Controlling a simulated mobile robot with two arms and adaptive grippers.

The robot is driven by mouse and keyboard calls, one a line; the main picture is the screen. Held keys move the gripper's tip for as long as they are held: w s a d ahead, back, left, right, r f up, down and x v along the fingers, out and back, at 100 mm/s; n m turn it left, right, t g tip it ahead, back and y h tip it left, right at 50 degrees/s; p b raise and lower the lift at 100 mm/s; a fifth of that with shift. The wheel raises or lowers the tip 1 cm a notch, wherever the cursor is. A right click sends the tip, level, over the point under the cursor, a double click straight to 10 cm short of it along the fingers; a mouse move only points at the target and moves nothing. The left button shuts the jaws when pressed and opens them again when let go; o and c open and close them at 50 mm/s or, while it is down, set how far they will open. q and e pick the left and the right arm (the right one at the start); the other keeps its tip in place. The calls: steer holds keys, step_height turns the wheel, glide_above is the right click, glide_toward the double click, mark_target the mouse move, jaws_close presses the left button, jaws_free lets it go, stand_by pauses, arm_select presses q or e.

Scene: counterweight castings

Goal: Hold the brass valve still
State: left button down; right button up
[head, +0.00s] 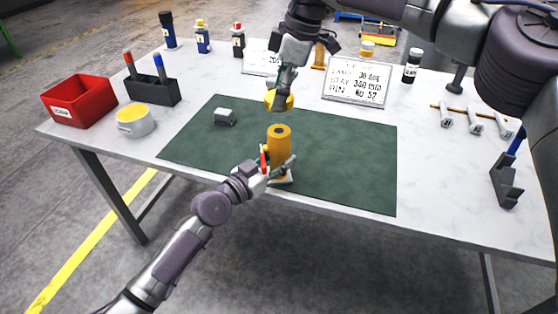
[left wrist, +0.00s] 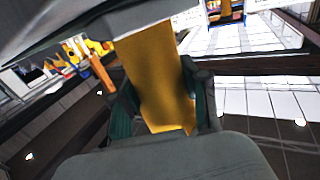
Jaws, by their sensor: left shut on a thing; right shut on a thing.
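The brass valve (head: 279,146), an upright brass-yellow cylinder with a dark hole in its top, stands near the front edge of the green mat. My left gripper (head: 277,166) is shut on its lower part, with fingers on both sides. In the left wrist view the valve (left wrist: 158,75) fills the space between the fingers. My right gripper (head: 283,91) is above and slightly behind the valve, shut on a round yellow piece (head: 277,101). That piece is apart from the valve top. Its underside is not clear.
A small grey block (head: 225,116) lies on the green mat (head: 345,160). A red bin (head: 78,101), a pen holder (head: 152,91) and a yellow-topped tin (head: 135,121) stand at left. A written card (head: 357,90) is behind the mat. The mat's right part is clear.

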glide_above(277, 130)
steer(key=shift+s+d+f, duration=0.1)
steer(key=shift+d+f, duration=0.1)
steer(key=shift+f, duration=1.05)
steer(key=shift+d+f, duration=0.15)
steer(key=shift+f, duration=1.05)
steer(key=shift+f, duration=0.1)
steer(key=shift+f, duration=0.8)
steer(key=shift+f, duration=0.55)
steer(key=m+t, duration=0.1)
steer(key=m, duration=0.3)
steer(key=shift+s+a, duration=0.15)
steer(key=m, duration=0.3)
steer(key=shift+t+h, duration=0.3)
steer(key=shift+t, duration=0.1)
